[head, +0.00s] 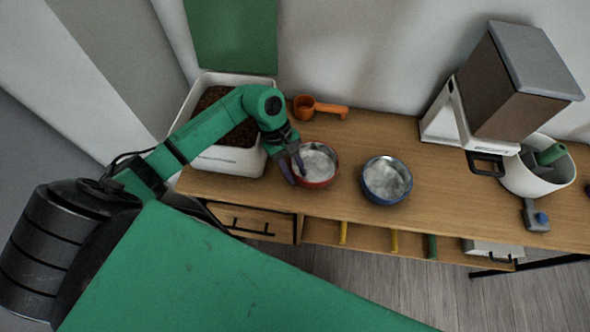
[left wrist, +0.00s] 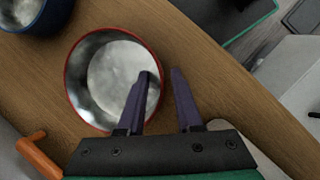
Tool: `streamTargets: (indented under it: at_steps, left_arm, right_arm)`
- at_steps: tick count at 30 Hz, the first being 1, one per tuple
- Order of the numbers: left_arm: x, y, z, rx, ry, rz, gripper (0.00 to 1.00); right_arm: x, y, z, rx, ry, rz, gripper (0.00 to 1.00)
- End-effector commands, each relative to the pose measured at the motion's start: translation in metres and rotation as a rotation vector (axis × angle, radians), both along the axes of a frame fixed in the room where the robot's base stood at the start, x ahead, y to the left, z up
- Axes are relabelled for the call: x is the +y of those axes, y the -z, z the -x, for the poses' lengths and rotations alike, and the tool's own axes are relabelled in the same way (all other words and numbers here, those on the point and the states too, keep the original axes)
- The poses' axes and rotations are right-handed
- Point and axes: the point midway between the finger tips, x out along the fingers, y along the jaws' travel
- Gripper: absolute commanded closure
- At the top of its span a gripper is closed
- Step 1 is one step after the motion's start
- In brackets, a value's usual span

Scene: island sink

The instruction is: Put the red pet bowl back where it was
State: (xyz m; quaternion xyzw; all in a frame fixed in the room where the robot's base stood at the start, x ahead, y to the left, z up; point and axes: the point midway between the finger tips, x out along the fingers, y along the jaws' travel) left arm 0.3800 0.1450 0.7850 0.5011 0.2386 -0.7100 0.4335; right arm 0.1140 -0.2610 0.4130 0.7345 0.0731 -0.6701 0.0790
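The red pet bowl (head: 327,179) stands upright on the wooden counter, red outside with a shiny pale grey inside. It also shows in the left wrist view (left wrist: 77,93). My left gripper (head: 293,173) is at the bowl's left rim in the head view. In the left wrist view its two dark fingers (left wrist: 163,76) are apart, one over the bowl's inside and one outside, with the rim between them. I cannot tell whether either finger touches the rim. My right gripper is not in view.
A blue bowl (head: 386,197) stands just right of the red one. An orange scoop (head: 306,109) lies behind. A white bin (head: 222,161) with brown contents is at left. A dispenser (head: 511,85) and white bucket (head: 543,185) stand at right. Bare counter lies between blue bowl and dispenser.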

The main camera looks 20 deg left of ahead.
Motion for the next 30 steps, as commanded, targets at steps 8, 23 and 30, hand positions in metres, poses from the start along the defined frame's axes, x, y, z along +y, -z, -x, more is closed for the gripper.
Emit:
streamTargets:
  at_steps: [8, 23, 30]
  left_arm:
    - [0.013, -0.028, -0.006, -0.007, 0.000, -0.004, 0.66]
    - [0.045, -0.113, -0.015, 0.000, -0.001, 0.001, 0.66]
    - [0.045, -0.113, -0.015, 0.001, -0.001, 0.002, 0.66]
  right_arm:
    - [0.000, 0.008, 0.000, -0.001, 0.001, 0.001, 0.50]
    - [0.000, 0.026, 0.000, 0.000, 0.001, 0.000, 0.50]
    - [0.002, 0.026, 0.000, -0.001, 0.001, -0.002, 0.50]
